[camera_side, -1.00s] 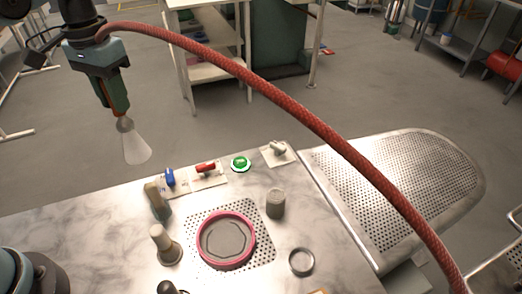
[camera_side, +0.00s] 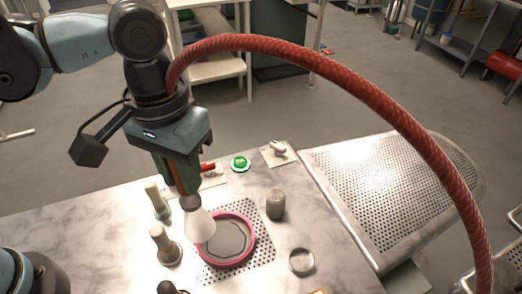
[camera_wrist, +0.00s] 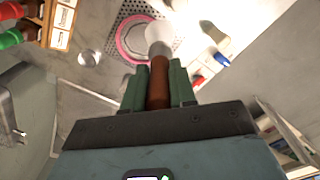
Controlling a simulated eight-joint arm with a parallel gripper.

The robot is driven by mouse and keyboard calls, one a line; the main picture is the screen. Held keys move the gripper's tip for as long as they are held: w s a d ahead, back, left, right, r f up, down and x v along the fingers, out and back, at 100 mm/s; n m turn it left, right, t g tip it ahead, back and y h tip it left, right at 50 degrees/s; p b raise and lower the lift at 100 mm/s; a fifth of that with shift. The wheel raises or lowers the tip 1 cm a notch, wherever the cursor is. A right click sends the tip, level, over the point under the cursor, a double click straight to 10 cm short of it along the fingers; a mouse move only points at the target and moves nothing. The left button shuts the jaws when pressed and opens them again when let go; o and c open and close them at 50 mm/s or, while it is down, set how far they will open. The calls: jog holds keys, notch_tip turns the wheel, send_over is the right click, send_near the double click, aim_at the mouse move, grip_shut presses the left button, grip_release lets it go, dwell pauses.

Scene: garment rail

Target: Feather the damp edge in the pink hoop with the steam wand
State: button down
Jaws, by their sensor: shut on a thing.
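The pink hoop (camera_side: 252,235) lies flat on a perforated patch of the bench and holds grey material with a darker inner patch. It also shows in the wrist view (camera_wrist: 122,38), partly behind the wand. My gripper (camera_side: 185,190) points down and is shut on the steam wand. The wand's brown handle (camera_wrist: 158,90) is between the green fingers. Its pale cone-shaped head (camera_side: 200,226) overlaps the hoop's left rim in the side view. I cannot tell how high the head is above the hoop.
A grey cylinder (camera_side: 276,205) and a small ring-shaped dish (camera_side: 301,262) stand right of the hoop. Knobbed posts (camera_side: 166,247) stand left. A green button (camera_side: 241,163) and a red switch (camera_side: 208,168) are behind. A red hose (camera_side: 400,120) arches over the perforated board (camera_side: 400,190).

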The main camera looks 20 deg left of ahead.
notch_tip(320, 180, down, 6)
jog(key=s+d, duration=0.1)
jog(key=shift+s+d, duration=0.25)
jog(key=shift+d, duration=0.05)
dwell(0.5)
jog(key=shift+f, duration=0.1)
dwell(0.5)
jog(key=shift+s+d, duration=0.3)
jog(key=shift+d, duration=0.25)
jog(key=shift+s+d, duration=0.3)
jog(key=shift+d, duration=0.25)
jog(key=shift+d, duration=0.1)
jog(key=shift+w+d, duration=0.2)
jog(key=shift+d, duration=1)
